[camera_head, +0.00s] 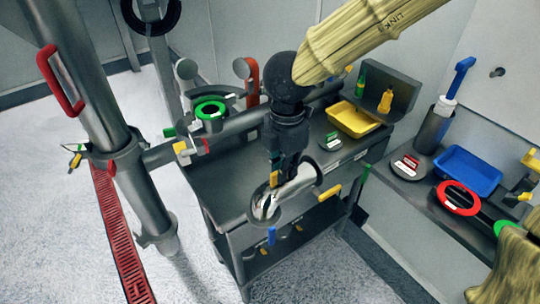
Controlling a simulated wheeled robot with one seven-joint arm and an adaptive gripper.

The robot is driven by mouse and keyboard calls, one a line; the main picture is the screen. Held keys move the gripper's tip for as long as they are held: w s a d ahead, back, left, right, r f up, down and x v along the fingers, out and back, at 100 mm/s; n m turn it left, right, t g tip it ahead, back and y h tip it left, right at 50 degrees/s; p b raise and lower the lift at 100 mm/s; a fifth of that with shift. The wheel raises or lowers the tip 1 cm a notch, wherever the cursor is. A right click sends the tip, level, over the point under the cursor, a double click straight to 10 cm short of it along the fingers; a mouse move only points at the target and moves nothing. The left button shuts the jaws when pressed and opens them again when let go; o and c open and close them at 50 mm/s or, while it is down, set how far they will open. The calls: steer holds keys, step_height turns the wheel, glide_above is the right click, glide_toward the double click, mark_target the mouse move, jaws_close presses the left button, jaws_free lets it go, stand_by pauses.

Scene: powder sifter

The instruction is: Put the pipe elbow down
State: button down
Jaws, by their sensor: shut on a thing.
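A shiny metal pipe elbow (298,186) is in the head view near the centre, in front of the grey workbench's (190,187) front edge. My gripper (276,178) points down from above and is shut on the pipe elbow. The elbow's curved end hangs toward the lower left. Its other end points up and to the right. The fingertips are small and partly hidden against the elbow. I cannot tell how far the elbow is above the bench top.
A yellow tray (353,119) and a dark round plate (331,142) are on the bench. A green ring (210,110) is at the back left. A blue tray (468,172) and a red ring (458,198) sit on the right counter. A large pipe (95,90) stands left.

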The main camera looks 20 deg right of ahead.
steer(key=shift+w+d+r, duration=0.1)
steer(key=shift+w+r, duration=0.15)
steer(key=shift+w, duration=0.35)
steer(key=w+d+f+p, duration=0.1)
steer(key=w+f+p, duration=0.1)
steer(key=w, duration=0.5)
steer(key=w+d+f+p, duration=0.2)
steer(key=w+f+p, duration=0.1)
steer(key=w, duration=0.4)
steer(key=shift+w+p, duration=0.2)
steer(key=shift+p, duration=0.3)
steer(key=shift+f, duration=0.25)
steer(key=c, duration=1.9)
jaws_free()
steer(key=o, duration=0.3)
steer(key=shift+o, duration=0.2)
step_height(320, 180, up, 12)
steer(key=b, duration=0.2)
steer(key=shift+r, duration=0.15)
